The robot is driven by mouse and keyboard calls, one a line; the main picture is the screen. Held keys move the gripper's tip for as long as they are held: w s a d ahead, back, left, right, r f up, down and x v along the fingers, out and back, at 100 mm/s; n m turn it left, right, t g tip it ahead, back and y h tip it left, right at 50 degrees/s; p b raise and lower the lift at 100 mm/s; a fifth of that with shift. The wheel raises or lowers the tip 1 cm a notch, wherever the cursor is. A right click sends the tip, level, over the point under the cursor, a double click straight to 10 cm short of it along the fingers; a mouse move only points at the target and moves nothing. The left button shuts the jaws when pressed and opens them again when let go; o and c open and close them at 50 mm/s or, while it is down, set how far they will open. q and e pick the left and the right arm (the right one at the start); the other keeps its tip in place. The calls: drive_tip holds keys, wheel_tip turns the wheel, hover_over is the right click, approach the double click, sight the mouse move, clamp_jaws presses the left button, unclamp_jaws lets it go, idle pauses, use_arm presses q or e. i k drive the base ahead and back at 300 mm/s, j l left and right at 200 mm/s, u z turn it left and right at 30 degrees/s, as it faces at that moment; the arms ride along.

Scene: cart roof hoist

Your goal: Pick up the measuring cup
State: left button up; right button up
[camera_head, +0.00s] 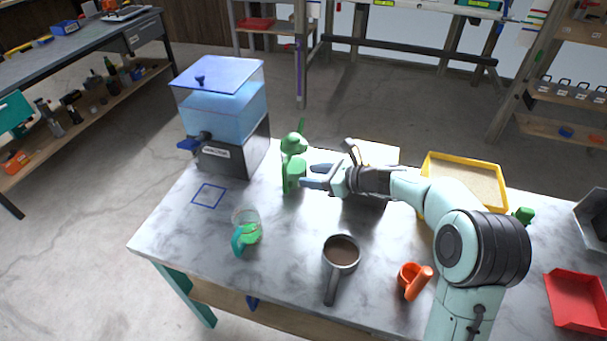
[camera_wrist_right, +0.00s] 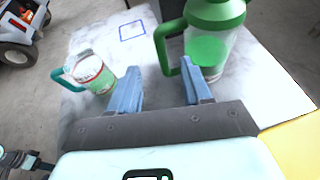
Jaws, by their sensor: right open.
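The measuring cup (camera_head: 247,226) is a clear cup with a teal handle. My right gripper (camera_head: 316,176) is open, farther back and to the right of the cup, beside a green-lidded jug (camera_head: 292,162).
A blue-lidded water dispenser (camera_head: 228,112) stands at the back left, near a blue square outline (camera_head: 209,196). A yellow tray (camera_head: 464,178) and red tray (camera_head: 576,302) lie farther right.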

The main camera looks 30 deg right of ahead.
sight(245, 219)
drive_tip(key=k+j, duration=0.8)
drive_tip(key=j, duration=0.15)
